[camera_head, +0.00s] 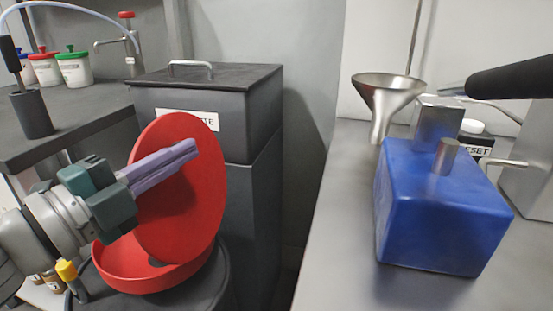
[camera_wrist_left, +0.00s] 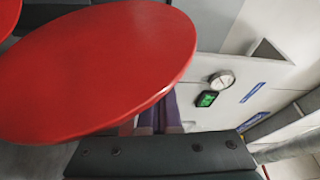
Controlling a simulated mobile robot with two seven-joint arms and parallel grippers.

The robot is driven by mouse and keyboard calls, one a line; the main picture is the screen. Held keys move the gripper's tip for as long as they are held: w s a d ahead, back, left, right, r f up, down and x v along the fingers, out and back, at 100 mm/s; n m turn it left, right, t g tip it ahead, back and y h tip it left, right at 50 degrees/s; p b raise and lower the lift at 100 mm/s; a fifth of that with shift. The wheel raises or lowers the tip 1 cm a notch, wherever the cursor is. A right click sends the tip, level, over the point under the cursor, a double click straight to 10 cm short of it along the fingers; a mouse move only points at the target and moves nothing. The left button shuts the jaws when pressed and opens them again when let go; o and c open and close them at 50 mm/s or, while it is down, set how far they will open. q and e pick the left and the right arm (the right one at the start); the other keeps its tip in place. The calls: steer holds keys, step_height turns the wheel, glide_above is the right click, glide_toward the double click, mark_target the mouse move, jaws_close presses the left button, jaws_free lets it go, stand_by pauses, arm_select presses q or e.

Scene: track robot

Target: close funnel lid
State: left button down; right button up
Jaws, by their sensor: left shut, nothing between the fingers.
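The red round funnel lid (camera_head: 185,215) stands open, tilted steeply up from the red funnel (camera_head: 150,282) below it. The funnel sits on a dark round drum at the lower left. My left gripper (camera_head: 192,149) is shut and empty, its purple fingers lying across the lid's face in the head view. Whether the fingers touch the lid I cannot tell. In the left wrist view the lid (camera_wrist_left: 90,65) fills the upper left and hides part of the fingers (camera_wrist_left: 160,115). My right gripper is in neither view.
A dark grey waste bin (camera_head: 205,110) stands behind the lid. A dark counter (camera_head: 60,130) with several white jars is at the left. At the right a steel bench (camera_head: 340,230) bears a blue block (camera_head: 445,215) and a metal funnel (camera_head: 388,95).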

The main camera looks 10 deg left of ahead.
arm_select(q)
steer(key=a+f+n+t+y+b, duration=0.1)
steer(key=a+f+n+b, duration=0.5)
steer(key=a+b, duration=0.3)
steer(key=a+f+n+t+y+b, duration=0.1)
steer(key=a+f+n+t+b, duration=0.1)
steer(key=a+f+n+b, duration=0.3)
steer(key=shift+w+a+f+n+b, duration=0.4)
steer(key=shift+a+f+b, duration=0.75)
steer(key=shift+a+b, duration=1.3)
steer(key=shift+a, duration=0.2)
steer(key=shift+p, duration=0.3)
